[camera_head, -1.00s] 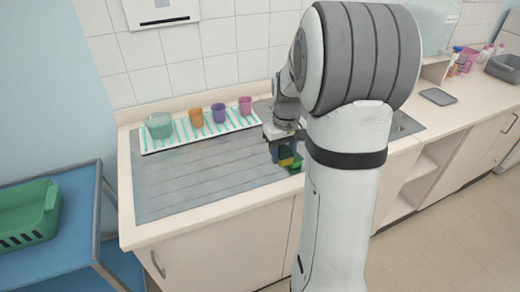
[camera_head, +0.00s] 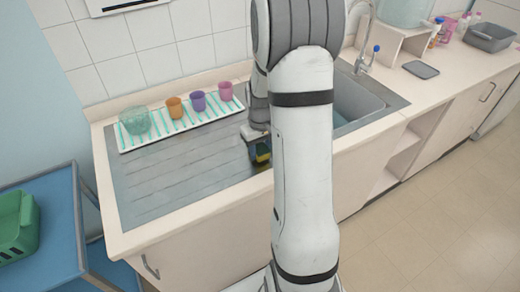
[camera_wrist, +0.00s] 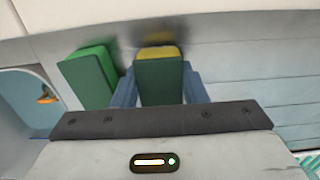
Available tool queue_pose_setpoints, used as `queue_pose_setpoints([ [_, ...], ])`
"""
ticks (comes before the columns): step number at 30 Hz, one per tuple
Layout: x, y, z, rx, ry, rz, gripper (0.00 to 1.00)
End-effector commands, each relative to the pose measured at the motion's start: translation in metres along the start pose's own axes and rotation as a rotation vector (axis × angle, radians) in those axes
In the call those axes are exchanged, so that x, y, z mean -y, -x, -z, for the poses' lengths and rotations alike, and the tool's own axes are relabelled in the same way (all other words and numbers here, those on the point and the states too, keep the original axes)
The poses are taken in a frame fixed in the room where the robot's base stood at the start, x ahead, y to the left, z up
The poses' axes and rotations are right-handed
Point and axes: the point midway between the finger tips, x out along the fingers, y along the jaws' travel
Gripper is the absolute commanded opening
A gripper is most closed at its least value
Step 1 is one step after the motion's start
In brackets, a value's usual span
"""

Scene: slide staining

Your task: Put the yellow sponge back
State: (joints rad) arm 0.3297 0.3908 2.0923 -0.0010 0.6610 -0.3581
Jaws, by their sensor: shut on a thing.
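The yellow sponge (camera_head: 262,153) is in my gripper (camera_head: 257,149), low over the right part of the grooved steel drainboard, near its front edge. In the wrist view the sponge (camera_wrist: 160,53) shows a yellow strip and a dark green face between the two blue fingers of my gripper (camera_wrist: 160,88). The fingers are shut on its sides. I cannot tell whether the sponge touches the surface. A green block, like a second sponge (camera_wrist: 90,77), stands left of my gripper in the wrist view, apart from it. My arm hides it in the head view.
A striped white mat (camera_head: 182,126) at the back holds a teal bowl (camera_head: 134,120), an orange cup (camera_head: 175,107), a purple cup (camera_head: 198,101) and a pink cup (camera_head: 225,91). The sink (camera_head: 358,100) is right of my arm. The drainboard (camera_head: 180,170) left of my gripper is clear.

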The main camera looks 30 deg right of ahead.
Motion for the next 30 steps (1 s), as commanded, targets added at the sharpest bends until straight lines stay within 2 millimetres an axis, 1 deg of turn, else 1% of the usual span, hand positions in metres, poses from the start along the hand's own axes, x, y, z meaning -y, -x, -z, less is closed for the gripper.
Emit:
queue_pose_setpoints([
  [1, 0.0003, -0.0048, -0.0002, 0.001, 0.000, 0.000, 0.21],
  [3, 0.0003, -0.0082, -0.0001, 0.001, 0.001, 0.000, 0.21],
  [10, 0.0005, -0.0086, 0.0003, -0.001, 0.001, 0.000, 0.21],
  [13, 0.0006, -0.0123, 0.0004, -0.001, 0.001, 0.000, 0.21],
  [14, 0.0006, -0.0121, 0.0004, -0.001, 0.001, 0.000, 0.40],
  [21, 0.0009, -0.0108, 0.0005, -0.001, 0.002, 0.000, 0.59],
  [22, 0.0009, -0.0108, 0.0005, -0.001, 0.002, 0.000, 0.61],
  [30, 0.0011, -0.0082, 0.0007, -0.001, 0.003, -0.001, 0.61],
])
